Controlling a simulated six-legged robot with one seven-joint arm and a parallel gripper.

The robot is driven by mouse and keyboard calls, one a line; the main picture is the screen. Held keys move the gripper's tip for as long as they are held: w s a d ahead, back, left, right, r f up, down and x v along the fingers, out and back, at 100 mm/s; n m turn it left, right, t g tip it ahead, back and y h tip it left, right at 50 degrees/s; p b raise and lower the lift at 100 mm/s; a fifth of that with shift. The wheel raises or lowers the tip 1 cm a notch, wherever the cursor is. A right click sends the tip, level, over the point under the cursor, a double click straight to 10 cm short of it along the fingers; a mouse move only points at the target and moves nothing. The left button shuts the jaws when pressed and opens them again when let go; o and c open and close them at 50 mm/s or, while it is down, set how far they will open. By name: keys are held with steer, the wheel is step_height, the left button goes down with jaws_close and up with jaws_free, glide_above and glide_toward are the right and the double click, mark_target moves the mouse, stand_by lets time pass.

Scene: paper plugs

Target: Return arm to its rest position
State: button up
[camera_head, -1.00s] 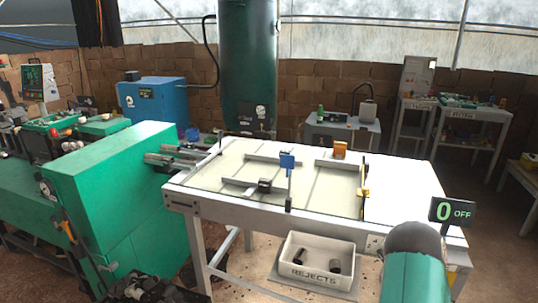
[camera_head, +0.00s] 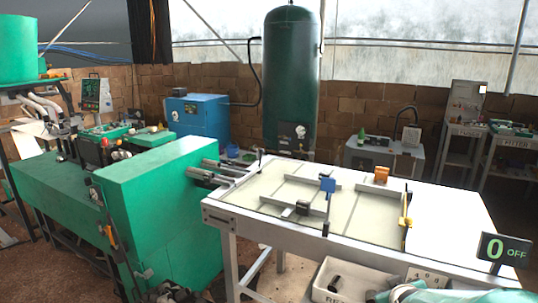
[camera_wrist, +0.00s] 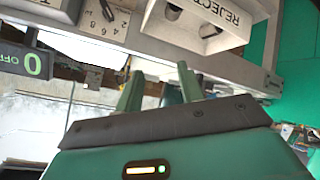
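My gripper (camera_wrist: 160,85) shows in the wrist view as two green fingers standing apart, with nothing seen between them. The wrist view is tilted, with the sign and bin lettering turned. In the head view, part of my teal arm (camera_head: 455,294) lies low along the bottom right edge, and my fingers cannot be made out there. The white rejects bin (camera_head: 322,288) is partly cut off at the bottom of the head view, with dark plugs inside. The bin (camera_wrist: 236,40) also shows at the top of the wrist view, apart from my fingers.
A pale-topped table (camera_head: 455,215) carries rails and small blue, orange and yellow parts. A sign reading 0 OFF (camera_head: 503,249) stands at its right corner, near my arm. A green machine (camera_head: 160,205) adjoins on the left. A tall green tank (camera_head: 290,80) stands behind.

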steer(key=s+a+r+g+y, duration=0.1)
steer(key=s+a+r, duration=0.2)
steer(key=s+a, duration=0.3)
steer(key=s+a+r+m+g+y, duration=0.1)
steer(key=s+a+r, duration=0.2)
steer(key=s+a, duration=0.2)
steer(key=s+a+r+g+y, duration=0.1)
steer(key=s+a+r+g, duration=0.1)
steer(key=s+a, duration=0.4)
steer(key=shift+s+a+r+m+y, duration=0.3)
steer(key=shift+a+r+y, duration=0.15)
steer(key=shift+r, duration=0.3)
steer(key=shift+d, duration=0.15)
